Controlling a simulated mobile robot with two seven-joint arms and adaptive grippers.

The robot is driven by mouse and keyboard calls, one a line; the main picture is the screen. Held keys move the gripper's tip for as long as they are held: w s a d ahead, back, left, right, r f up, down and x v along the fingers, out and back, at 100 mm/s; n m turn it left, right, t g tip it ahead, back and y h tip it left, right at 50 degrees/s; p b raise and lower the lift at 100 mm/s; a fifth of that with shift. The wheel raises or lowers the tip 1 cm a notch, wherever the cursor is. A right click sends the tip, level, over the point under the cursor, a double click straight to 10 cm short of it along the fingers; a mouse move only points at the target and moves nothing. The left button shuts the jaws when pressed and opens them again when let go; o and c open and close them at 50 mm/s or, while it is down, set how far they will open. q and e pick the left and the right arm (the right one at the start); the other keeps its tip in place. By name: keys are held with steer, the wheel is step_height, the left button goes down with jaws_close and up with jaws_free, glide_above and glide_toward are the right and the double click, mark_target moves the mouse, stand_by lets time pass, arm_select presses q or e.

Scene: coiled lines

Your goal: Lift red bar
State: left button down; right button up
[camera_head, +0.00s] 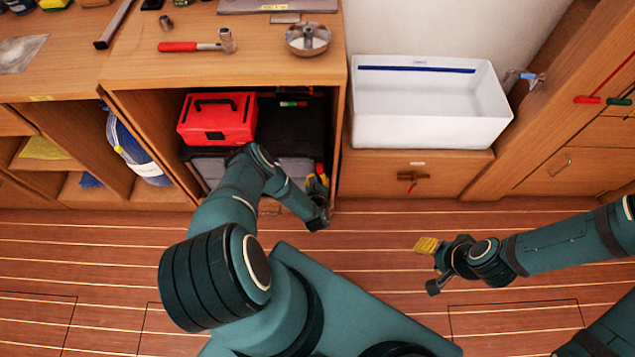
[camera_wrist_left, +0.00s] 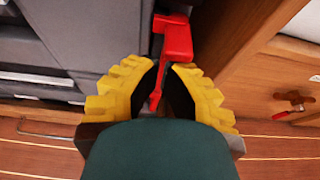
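The red bar (camera_wrist_left: 178,40) shows in the left wrist view, upright at the right edge of a dark grey case, with a thin red part running down from it. My left gripper (camera_wrist_left: 163,68) has its yellow, black-lined fingers on either side of this thin part. A narrow gap shows between the fingers, so it looks open around the bar; contact is not clear. In the head view the left gripper (camera_head: 318,184) is at the cabinet opening's lower right, with a bit of the red bar (camera_head: 320,168) by it. My right gripper (camera_head: 427,245) is over the floor, its fingers unclear.
A red toolbox (camera_head: 217,119) sits on the dark case (camera_head: 293,130) inside the cabinet. The wooden cabinet side stands close right of my left gripper. A white sink (camera_head: 430,103) and a drawer with a red-brown handle (camera_head: 411,177) are further right. The plank floor in front is clear.

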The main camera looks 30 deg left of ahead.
arm_select(q)
steer(key=shift+r, duration=0.1)
step_height(320, 180, up, 3)
steer(key=shift+w+a+p, duration=0.1)
steer(key=shift+w+p, duration=0.05)
steer(key=shift+p, duration=0.65)
arm_select(e)
steer(key=shift+s+a+r, duration=0.1)
steer(key=shift+r, duration=0.75)
